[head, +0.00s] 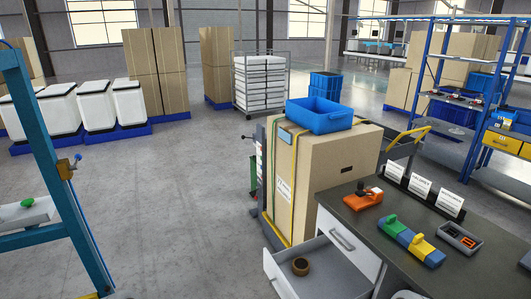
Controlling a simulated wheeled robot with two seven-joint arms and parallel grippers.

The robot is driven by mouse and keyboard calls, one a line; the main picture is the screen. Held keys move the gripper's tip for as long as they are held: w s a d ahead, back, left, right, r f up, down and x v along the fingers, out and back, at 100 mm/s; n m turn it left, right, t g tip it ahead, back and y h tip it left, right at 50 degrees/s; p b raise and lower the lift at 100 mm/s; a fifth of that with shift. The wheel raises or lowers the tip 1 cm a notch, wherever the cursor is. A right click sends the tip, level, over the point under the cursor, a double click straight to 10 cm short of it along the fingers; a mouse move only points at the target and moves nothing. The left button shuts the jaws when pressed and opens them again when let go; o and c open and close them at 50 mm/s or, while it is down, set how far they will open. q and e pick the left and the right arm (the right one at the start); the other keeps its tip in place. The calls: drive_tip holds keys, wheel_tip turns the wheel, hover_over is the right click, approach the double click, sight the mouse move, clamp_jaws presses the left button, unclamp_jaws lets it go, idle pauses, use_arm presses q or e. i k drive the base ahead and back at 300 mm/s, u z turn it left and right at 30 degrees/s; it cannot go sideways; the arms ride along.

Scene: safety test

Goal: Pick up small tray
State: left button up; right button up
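A small dark grey tray (460,238) lies on the right part of the dark desk top. It has compartments with small orange and dark items in them. A larger blue open bin (319,116) sits on top of a tall cardboard box (324,178) behind the desk. I cannot make out either of my grippers in the head view, and nothing is seen touching the grey tray.
The desk (393,222) also holds an orange tool (362,198), a green, blue and yellow block set (411,241) and white label cards. Its open drawer (318,272) juts out with a brown ring (300,266) inside. A teal frame (52,160) stands at left. Floor between is clear.

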sight(456, 242)
drive_tip(key=z, duration=1.1)
drive_tip(key=i, duration=0.55)
drive_tip(key=z, duration=0.1)
